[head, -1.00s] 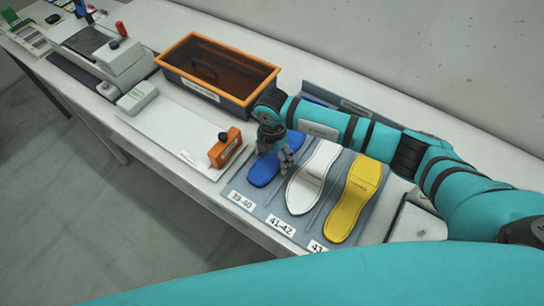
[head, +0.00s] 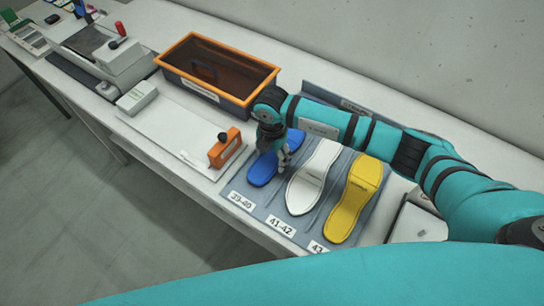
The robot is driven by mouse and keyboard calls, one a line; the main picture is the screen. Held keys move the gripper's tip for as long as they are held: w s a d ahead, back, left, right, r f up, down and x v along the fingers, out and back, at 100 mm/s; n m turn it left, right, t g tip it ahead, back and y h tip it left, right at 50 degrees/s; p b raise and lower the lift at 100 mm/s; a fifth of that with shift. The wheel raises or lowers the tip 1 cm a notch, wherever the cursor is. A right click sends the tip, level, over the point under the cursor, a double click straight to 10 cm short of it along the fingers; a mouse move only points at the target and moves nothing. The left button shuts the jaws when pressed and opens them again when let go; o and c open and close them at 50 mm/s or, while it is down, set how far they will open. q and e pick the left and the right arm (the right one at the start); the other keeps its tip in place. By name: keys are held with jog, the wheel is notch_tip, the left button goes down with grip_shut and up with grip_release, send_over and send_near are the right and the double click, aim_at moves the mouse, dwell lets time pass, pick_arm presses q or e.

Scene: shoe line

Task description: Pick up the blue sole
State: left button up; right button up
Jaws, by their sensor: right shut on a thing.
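The blue sole (head: 262,171) lies in the leftmost slot of the grey rack, at the label 39-40. Part of it is hidden behind my right gripper (head: 284,164). The right gripper comes down from above on the blue sole and is shut on it near its middle. The sole still appears to rest in its slot. My left gripper is not in view.
A white sole (head: 313,178) and a yellow sole (head: 356,197) lie in the slots to the right. An orange-handled tool (head: 225,148) stands just left of the rack. An orange-rimmed crate (head: 216,70) stands behind. A white block (head: 137,98) lies further left.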

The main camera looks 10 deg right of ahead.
jog(key=shift+r, duration=0.35)
notch_tip(320, 180, up, 2)
jog(key=shift+r+b, duration=0.1)
jog(key=shift+b, duration=0.7)
jog(key=s+a+b, duration=0.1)
jog(key=s+a, duration=0.2)
jog(key=s, duration=0.1)
jog(key=s+a+r+b, duration=0.1)
jog(key=s+a+b, duration=0.1)
jog(key=s, duration=0.2)
jog(key=s+a+b, duration=0.1)
jog(key=s+a, duration=0.2)
jog(key=s, duration=0.2)
jog(key=shift+a+r, duration=0.2)
jog(key=shift+a, duration=0.1)
jog(key=shift+s+a+r, duration=0.1)
jog(key=shift+s, duration=0.1)
jog(key=shift+s, duration=0.1)
